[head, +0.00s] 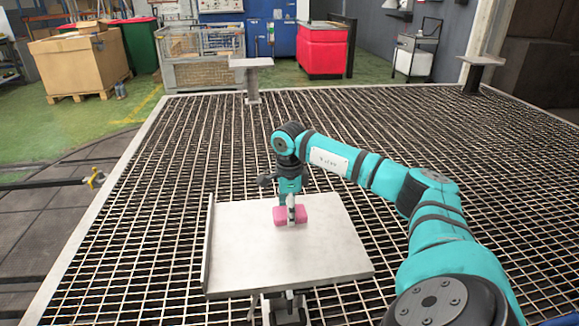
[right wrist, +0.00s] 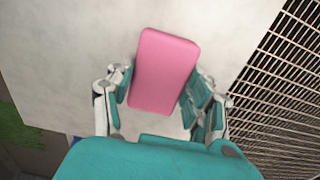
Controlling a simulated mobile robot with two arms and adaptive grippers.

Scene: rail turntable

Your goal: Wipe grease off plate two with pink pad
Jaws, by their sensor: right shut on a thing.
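A pale metal plate (head: 330,265) with a raised left edge stands in front of me. It also shows in the right wrist view (right wrist: 60,60). The frames show no number on it, and I see no clear grease mark. My right gripper (head: 291,205) points down over the plate's upper middle and is shut on the pink pad (right wrist: 165,70). The pad (head: 280,216) sticks out on both sides of the fingers. It is at or just above the plate; I cannot tell if it touches. My left gripper is not in view.
Two smaller plates on posts stand farther off, one at the back middle (head: 250,62) and one at the back right (head: 483,60). An open metal grating (head: 150,220) surrounds the near plate. A red bin (head: 322,50) and a cardboard box (head: 78,65) stand beyond it.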

